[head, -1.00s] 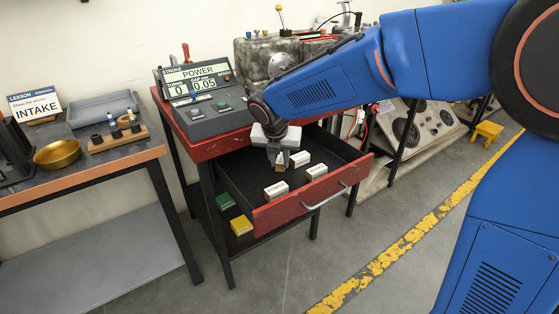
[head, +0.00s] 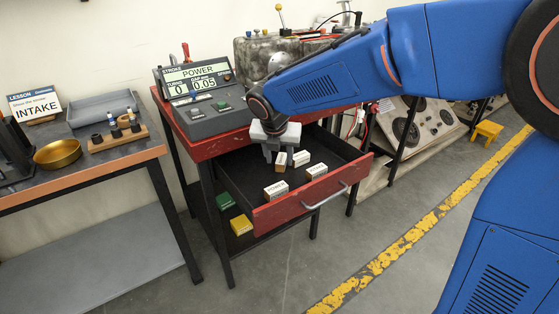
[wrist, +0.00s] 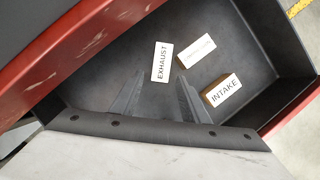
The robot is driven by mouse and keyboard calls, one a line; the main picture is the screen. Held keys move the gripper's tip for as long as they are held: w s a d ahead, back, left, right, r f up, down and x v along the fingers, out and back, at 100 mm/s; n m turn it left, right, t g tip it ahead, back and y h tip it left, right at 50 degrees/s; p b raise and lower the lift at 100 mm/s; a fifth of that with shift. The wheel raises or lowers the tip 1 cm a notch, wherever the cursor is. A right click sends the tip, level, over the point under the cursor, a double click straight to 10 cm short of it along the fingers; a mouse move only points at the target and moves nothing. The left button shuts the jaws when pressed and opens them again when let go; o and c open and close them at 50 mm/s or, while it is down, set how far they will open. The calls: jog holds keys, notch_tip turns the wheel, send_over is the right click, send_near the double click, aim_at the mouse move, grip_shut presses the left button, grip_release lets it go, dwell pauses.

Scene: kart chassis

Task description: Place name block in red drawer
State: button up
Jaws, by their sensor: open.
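The red drawer (head: 262,222) is pulled out below the red bench, with its dark inside visible. My gripper (head: 279,154) is above the drawer with its fingers open. A small tan-and-white name block (head: 281,162) is at the fingertips in the head view. In the wrist view a block reading EXHAUST (wrist: 161,62) is just beyond and between the fingertips (wrist: 159,80). A block reading INTAKE (wrist: 222,90) lies to the right, and another with unreadable lettering (wrist: 197,50) lies above it. The head view also shows white blocks at the drawer's front (head: 276,190) and right (head: 316,171).
A grey console (head: 203,105) showing POWER stands on the bench. Green (head: 225,201) and yellow (head: 241,225) boxes lie on the lower shelf. A left table holds an INTAKE sign (head: 35,105), a brass bowl (head: 57,154) and a grey tray (head: 101,107). The floor in front is clear.

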jog(key=v, duration=1)
jog(key=shift+r, duration=0.3)
jog(key=s+d+m, duration=0.6)
jog(key=d+m, duration=0.3)
jog(key=d, duration=0.1)
jog(key=s+d+m, duration=0.6)
jog(key=d+m, duration=0.2)
jog(key=d, duration=0.3)
jog(key=s+d+f+m, duration=0.3)
jog(key=s+d+m, duration=0.1)
jog(key=s+m, duration=0.3)
jog(key=s+d+f+m, duration=0.4)
jog(key=s+m, duration=0.3)
jog(key=m, duration=0.2)
jog(key=shift+s+d+f+m+y, duration=0.2)
jog(key=shift+s+f+m+y, duration=0.1)
jog(key=shift+m+y, duration=0.1)
